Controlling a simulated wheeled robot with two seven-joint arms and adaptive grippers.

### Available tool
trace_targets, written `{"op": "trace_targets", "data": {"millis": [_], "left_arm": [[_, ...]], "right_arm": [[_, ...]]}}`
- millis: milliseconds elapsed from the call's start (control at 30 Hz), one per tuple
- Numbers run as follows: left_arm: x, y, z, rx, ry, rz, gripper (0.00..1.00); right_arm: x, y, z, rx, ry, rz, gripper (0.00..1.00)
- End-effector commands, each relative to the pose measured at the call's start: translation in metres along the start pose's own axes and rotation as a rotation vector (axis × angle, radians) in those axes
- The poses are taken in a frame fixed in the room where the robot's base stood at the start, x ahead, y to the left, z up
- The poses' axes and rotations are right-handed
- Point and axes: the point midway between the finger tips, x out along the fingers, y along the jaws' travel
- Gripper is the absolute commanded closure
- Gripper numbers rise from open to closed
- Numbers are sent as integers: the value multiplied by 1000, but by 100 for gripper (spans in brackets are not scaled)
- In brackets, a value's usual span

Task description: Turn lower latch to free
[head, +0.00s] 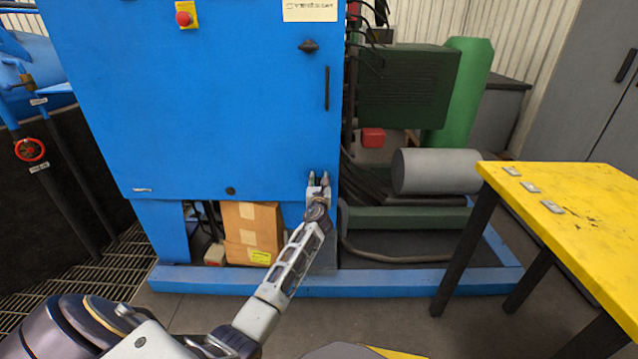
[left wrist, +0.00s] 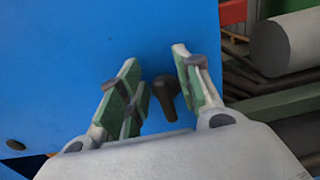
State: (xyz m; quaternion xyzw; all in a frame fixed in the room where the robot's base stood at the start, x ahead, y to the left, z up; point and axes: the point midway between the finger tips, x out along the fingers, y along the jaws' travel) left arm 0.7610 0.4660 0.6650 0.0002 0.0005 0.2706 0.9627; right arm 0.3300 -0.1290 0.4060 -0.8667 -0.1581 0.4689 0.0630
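The lower latch (left wrist: 166,95) is a small dark handle on the blue cabinet door (head: 200,100). In the left wrist view it sits between the two fingers of my left gripper (left wrist: 157,72), with its lever pointing down. The green-padded fingers stand apart, with gaps on both sides of the latch. In the head view my left gripper (head: 318,179) is at the door's lower right corner and hides most of the latch. A similar upper latch (head: 308,46) sits higher on the same edge. My right gripper is not in view.
A yellow table (head: 570,200) stands at the right. A grey cylinder (head: 437,171) and green machinery (head: 408,88) are right of the cabinet. A cardboard box (head: 251,226) sits beneath the door. A blue base rail (head: 345,284) runs along the floor. A red valve wheel (head: 30,150) is at the left.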

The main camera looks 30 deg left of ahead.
Motion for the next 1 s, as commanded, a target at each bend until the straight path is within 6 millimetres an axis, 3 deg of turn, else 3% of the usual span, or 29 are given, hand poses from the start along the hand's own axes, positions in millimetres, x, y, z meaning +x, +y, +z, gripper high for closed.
{"op": "trace_targets", "data": {"millis": [367,633,1000], "left_arm": [[2,0,1,0,-1,0,66],[2,0,1,0,-1,0,100],[2,0,1,9,0,0,100]], "right_arm": [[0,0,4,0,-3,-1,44],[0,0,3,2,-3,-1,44],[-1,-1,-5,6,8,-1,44]]}}
